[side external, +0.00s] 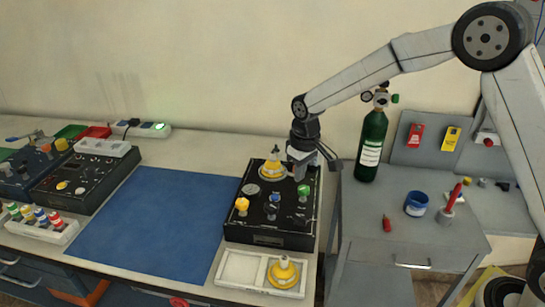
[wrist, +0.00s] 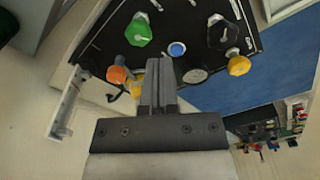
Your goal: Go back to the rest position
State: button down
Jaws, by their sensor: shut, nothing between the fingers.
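My gripper (side external: 300,172) is shut and empty. It hangs low over the back right part of the black oxygen trainer box (side external: 268,232), close to the panel. Whether it touches a part there cannot be told. In the wrist view my gripper (wrist: 160,65) points at the panel, which shows a green knob (wrist: 138,32), a blue button (wrist: 177,49), an orange knob (wrist: 117,75) and a gauge (wrist: 195,75). A yellow and white conical part (side external: 272,167) stands on the box's back left, left of my gripper.
A white tray (side external: 236,268) with another yellow conical part (side external: 283,270) lies in front of the box. A blue mat (side external: 150,220) is clear on the left. A green cylinder (side external: 371,145) stands right of my gripper, below my forearm. A grey cart (side external: 440,240) holds a blue cup (side external: 416,204).

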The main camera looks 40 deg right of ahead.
jog(key=s+d+m+t, duration=0.1)
jog(key=s+d, duration=0.1)
jog(key=s, duration=0.8)
jog(key=s+d+m, duration=0.1)
jog(key=s+d, duration=0.2)
jog(key=s, duration=0.8)
jog(key=shift+d+f+t, duration=0.2)
jog(key=shift+d+t, duration=0.05)
jog(key=shift+t, duration=0.15)
dwell(0.9)
